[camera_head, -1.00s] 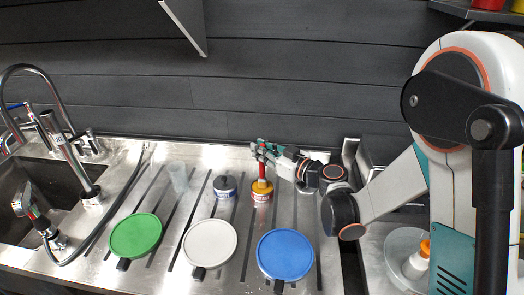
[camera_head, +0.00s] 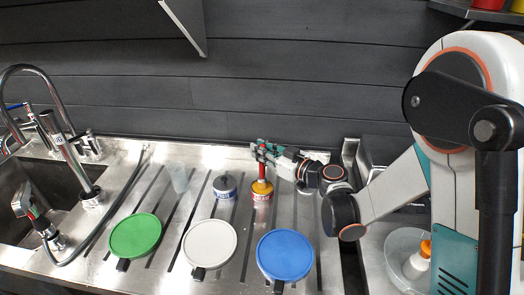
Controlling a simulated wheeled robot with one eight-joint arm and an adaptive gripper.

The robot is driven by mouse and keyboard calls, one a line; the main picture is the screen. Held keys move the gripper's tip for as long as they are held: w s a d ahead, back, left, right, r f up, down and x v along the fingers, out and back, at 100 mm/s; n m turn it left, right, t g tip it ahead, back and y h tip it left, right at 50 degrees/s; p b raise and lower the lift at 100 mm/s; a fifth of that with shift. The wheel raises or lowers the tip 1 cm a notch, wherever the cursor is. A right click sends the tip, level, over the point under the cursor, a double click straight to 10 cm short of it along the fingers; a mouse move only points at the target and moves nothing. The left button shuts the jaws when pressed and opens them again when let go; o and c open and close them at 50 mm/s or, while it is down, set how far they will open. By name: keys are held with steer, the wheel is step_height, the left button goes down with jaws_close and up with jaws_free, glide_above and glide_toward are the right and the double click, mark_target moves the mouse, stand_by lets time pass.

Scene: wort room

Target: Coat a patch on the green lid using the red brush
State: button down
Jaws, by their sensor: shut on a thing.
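The green lid (camera_head: 135,236) lies flat at the front left of the steel drainboard, with a dark tab at its near edge. The red brush (camera_head: 262,171) stands upright with its lower end at the mouth of a can with yellow-orange contents (camera_head: 262,190); its bristles are hidden. My gripper (camera_head: 263,153) is shut on the upper part of the red brush handle, above the can and far to the right of the green lid.
A white lid (camera_head: 210,244) and a blue lid (camera_head: 285,255) lie right of the green one. A blue-and-white can (camera_head: 225,186) and a clear cup (camera_head: 180,179) stand behind them. A sink (camera_head: 40,205) with a tall faucet is at left. A bowl with a bottle (camera_head: 420,262) is at right.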

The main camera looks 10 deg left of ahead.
steer(key=shift+r, duration=0.1)
steer(key=shift+r+p, duration=2.15)
steer(key=shift+r, duration=1.25)
